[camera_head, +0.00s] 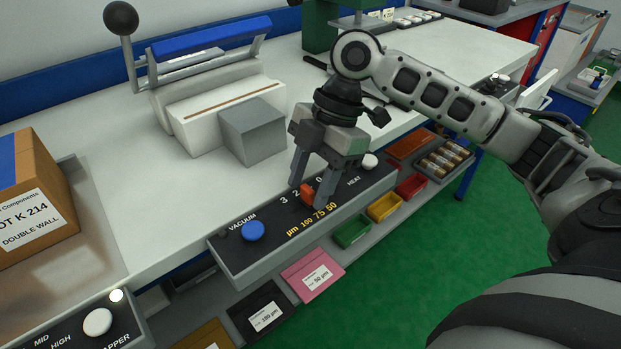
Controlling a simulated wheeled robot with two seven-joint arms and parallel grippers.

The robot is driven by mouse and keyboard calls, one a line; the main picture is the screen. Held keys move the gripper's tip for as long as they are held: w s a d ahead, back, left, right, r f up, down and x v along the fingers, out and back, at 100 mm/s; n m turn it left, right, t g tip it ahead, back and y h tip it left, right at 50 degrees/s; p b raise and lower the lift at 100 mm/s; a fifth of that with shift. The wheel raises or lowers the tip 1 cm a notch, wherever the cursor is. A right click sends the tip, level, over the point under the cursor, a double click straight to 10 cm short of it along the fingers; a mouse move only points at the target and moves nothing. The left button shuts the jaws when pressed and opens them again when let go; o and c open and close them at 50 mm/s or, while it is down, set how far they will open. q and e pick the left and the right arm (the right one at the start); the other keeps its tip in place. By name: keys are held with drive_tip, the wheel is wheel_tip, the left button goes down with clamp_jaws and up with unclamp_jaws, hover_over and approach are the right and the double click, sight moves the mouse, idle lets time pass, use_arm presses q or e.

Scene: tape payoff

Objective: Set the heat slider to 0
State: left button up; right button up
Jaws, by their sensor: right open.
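The control panel (268,254) is a dark box on the bench's front edge, marked VACUUM, HEAT and μm 100 75 50. The orange-red heat slider knob (307,194) shows on its top face. Scale numbers 3, 2 and 0 show beside it; the 1 is hidden behind my gripper. My right gripper (310,191) is over the panel, pointing down, its two dark fingers apart. The knob sits between or just behind the fingers; I cannot tell whether they touch it. My left gripper is not in view.
A blue button (253,230) and a white knob (370,161) sit on the same panel. A grey block (254,131) stands behind it, before the sealer with a blue bar (211,37). A cardboard box (35,195) is at left. Coloured bins (352,231) hang below.

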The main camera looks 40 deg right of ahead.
clamp_jaws()
drive_tip(key=shift+d+r+p, duration=0.15)
drive_tip(key=shift+d+p, duration=0.2)
drive_tip(key=shift+p, duration=0.1)
drive_tip(key=d+p, duration=0.3)
drive_tip(key=d, duration=0.1)
drive_tip(key=shift+w+d, duration=0.15)
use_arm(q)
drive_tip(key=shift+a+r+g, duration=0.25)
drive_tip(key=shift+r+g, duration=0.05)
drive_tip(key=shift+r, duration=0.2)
use_arm(e)
drive_tip(key=shift+w+d, duration=0.1)
drive_tip(key=shift+d, duration=0.15)
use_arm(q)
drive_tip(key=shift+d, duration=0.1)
use_arm(e)
unclamp_jaws()
use_arm(q)
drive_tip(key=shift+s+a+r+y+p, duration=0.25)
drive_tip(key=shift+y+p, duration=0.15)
drive_tip(key=shift+p, duration=0.5)
use_arm(e)
drive_tip(key=v, duration=1.5)
drive_tip(key=shift+r, duration=0.35)
